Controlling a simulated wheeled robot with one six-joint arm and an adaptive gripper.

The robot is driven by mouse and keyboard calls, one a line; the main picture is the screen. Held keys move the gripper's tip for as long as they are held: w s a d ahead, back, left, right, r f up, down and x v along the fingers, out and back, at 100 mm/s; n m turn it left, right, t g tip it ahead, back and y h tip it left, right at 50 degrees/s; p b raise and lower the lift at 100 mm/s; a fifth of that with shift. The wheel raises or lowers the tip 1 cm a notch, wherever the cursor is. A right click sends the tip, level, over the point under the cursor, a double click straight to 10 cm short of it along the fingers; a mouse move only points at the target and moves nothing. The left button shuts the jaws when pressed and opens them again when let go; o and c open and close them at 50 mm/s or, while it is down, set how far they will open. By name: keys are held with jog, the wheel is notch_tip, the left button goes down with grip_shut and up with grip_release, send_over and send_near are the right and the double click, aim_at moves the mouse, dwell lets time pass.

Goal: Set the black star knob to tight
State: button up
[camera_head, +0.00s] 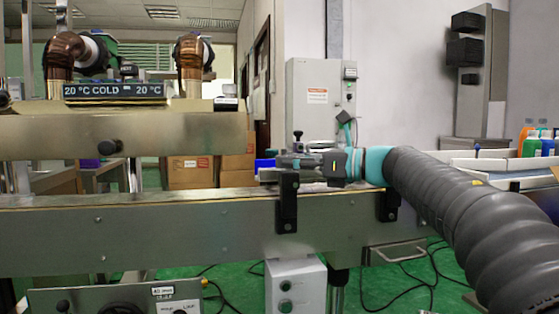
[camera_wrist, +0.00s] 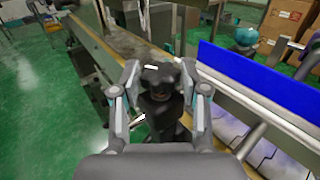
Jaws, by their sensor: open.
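The black star knob (camera_wrist: 157,76) shows in the wrist view, dark with a small white mark on its top. My gripper (camera_wrist: 157,90) is open, with one finger on each side of the knob. I cannot tell whether the fingers touch it. The knob's lower part merges with dark parts below, and no tight or loose marking is readable. In the head view my gripper (camera_head: 285,161) reaches in from the right, level above the conveyor's edge by a black bracket (camera_head: 288,202). The knob cannot be clearly made out there.
The steel conveyor side (camera_head: 150,235) runs across the front. A blue guide strip (camera_wrist: 255,85) and metal rods lie right of my gripper in the wrist view. A second black bracket (camera_head: 389,202) stands right.

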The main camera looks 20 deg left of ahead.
aim_at(279, 171)
jog(key=shift+w+a, duration=0.15)
jog(key=shift+a, duration=1.35)
grip_shut()
